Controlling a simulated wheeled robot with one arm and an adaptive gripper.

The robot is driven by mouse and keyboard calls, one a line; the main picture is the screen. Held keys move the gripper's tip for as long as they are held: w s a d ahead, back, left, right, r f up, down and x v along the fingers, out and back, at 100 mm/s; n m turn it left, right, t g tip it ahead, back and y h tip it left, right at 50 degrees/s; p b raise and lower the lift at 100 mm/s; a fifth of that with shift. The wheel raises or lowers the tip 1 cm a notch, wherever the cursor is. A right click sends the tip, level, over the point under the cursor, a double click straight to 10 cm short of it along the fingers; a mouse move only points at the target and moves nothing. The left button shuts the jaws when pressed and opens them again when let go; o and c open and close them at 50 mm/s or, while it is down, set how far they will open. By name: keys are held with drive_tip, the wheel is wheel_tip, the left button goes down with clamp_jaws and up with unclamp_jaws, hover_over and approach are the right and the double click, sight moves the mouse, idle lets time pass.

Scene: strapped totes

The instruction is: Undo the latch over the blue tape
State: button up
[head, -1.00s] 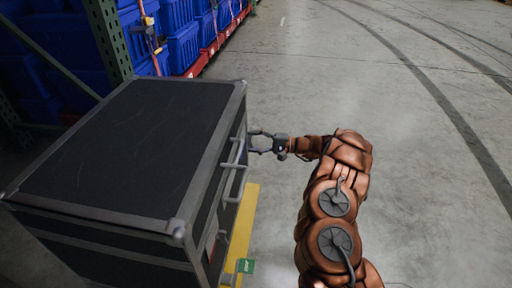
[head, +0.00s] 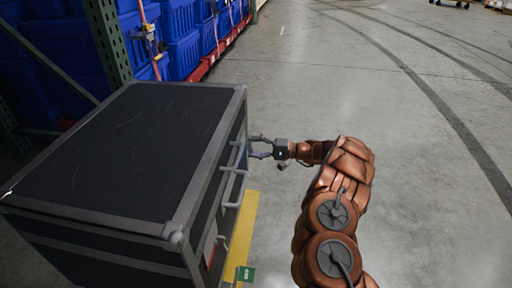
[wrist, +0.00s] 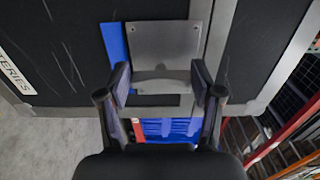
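A large black case (head: 125,150) with grey metal edges stands at the left in the head view. In the wrist view a silver latch plate (wrist: 165,45) lies over the case's dark face. A strip of blue tape (wrist: 114,45) shows along the plate's left side, partly covered by it. My gripper (head: 254,148) is at the case's handle side in the head view. In the wrist view its two fingers (wrist: 159,90) are apart, one on each side of the lower part of the latch. Nothing is visibly clamped. Whether the fingers touch the latch I cannot tell.
Grey handles (head: 234,185) stick out of the case's side. Blue totes (head: 183,45) on a red-edged rack stand behind, with a green post (head: 110,40). A yellow floor stripe (head: 242,225) and green tag (head: 246,273) lie beside the case. Floor to the right is clear.

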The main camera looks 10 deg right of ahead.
drive_tip(key=o, duration=0.3)
drive_tip(key=shift+o, duration=0.2)
drive_tip(key=shift+d, duration=0.1)
drive_tip(key=v, duration=1.2)
